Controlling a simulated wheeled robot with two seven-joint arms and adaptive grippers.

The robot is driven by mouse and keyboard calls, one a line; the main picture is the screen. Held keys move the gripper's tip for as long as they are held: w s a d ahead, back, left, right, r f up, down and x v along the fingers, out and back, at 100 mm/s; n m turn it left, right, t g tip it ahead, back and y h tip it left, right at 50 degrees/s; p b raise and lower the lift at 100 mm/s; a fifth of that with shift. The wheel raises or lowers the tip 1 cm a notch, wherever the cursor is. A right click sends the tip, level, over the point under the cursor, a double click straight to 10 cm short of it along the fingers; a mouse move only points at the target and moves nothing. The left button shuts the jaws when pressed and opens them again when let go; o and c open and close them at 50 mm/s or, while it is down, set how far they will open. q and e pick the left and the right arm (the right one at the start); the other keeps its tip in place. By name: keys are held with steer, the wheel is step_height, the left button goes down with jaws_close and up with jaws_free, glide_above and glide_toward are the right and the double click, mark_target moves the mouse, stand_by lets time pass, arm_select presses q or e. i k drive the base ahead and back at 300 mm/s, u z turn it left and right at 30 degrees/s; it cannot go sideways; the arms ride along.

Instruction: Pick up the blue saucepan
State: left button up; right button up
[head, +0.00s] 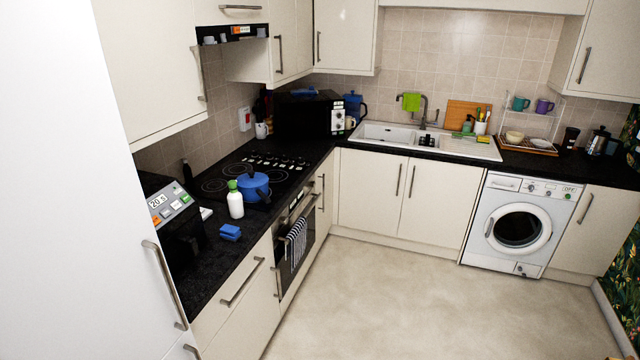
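A blue saucepan (253,187) with a lid stands upright on the black hob, on the left-hand counter. A white bottle with a green cap (235,199) stands just in front of it and covers part of its left side. Its handle is hard to make out. Neither of my grippers shows in the head view.
A blue sponge (230,232) and a black appliance with a display (174,225) are on the near counter. A striped towel (297,243) hangs on the oven door. A white tall cabinet (75,180) fills the left. The floor (390,300) is clear.

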mark_target(260, 193)
steer(key=z, duration=0.2)
steer(key=i, duration=1.55)
steer(key=u, duration=0.7)
